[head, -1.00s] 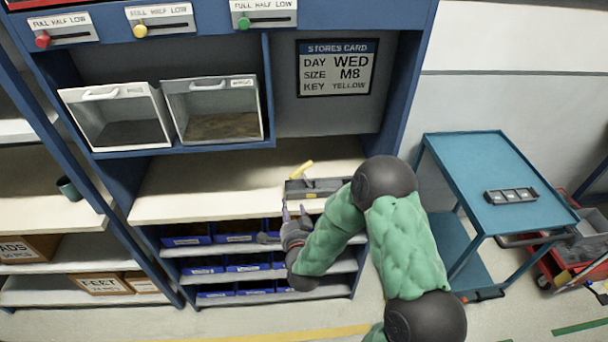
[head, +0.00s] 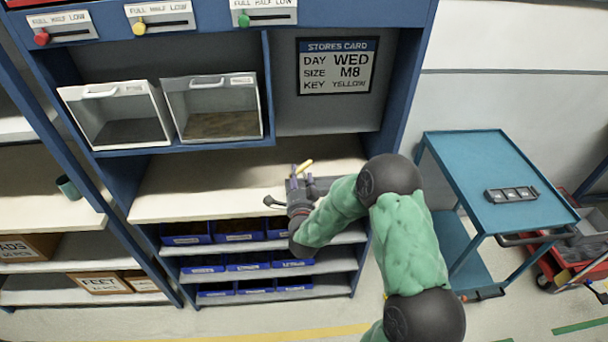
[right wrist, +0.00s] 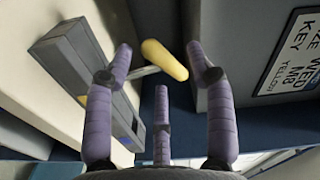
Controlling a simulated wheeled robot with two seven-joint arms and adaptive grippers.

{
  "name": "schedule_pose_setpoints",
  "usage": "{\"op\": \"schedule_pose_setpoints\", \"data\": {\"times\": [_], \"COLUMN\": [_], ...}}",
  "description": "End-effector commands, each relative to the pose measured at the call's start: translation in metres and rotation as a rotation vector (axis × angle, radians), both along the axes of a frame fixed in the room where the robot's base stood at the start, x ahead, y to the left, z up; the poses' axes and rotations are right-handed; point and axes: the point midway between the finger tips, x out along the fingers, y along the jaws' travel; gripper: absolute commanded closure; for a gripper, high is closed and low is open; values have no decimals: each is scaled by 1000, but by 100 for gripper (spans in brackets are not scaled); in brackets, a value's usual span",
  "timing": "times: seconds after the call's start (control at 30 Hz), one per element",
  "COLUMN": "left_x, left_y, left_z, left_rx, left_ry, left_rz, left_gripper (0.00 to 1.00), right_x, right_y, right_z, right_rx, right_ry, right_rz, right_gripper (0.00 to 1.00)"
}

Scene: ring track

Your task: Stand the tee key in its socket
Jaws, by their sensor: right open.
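The tee key has a yellow handle (head: 304,166) and a thin metal shaft. In the right wrist view the handle (right wrist: 164,60) shows past my fingertips, and its shaft runs left toward a long grey block (right wrist: 85,72). I cannot tell whether the shaft is seated in a socket or leans there. In the head view my gripper and arm mostly cover the block. My right gripper (head: 297,178) is at the shelf's front, close to the key. In the right wrist view its purple fingers (right wrist: 160,66) are spread around the line to the handle, without a visible grip. My left gripper is not in view.
A stores card (head: 337,66) reading WED, M8, YELLOW hangs behind the shelf (head: 190,190). Blue bins (head: 238,230) stand below it. Two clear-fronted bins (head: 212,108) hang above. A blue trolley (head: 490,165) with a grey tray stands right. The shelf's left part is clear.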

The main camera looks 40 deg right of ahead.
Motion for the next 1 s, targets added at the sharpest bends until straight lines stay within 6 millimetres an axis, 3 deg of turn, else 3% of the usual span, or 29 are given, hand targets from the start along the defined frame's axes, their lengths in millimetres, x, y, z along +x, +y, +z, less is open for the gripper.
{"op": "schedule_pose_setpoints", "data": {"times": [0.2, 0.5, 0.7, 1.0], "left_x": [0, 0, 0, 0], "left_y": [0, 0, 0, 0], "left_z": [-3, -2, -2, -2], "left_rx": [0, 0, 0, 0], "left_ry": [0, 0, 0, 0], "left_rz": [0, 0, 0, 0], "left_gripper": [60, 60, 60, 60], "right_x": [22, 25, 25, 25], "right_y": [-14, -17, -16, -16], "right_z": [0, 0, 0, 1], "right_rx": [0, 1, 1, 1], "right_ry": [0, 1, 1, 0], "right_rz": [-1, 0, 0, 1], "right_gripper": [45, 45, 100, 100]}}
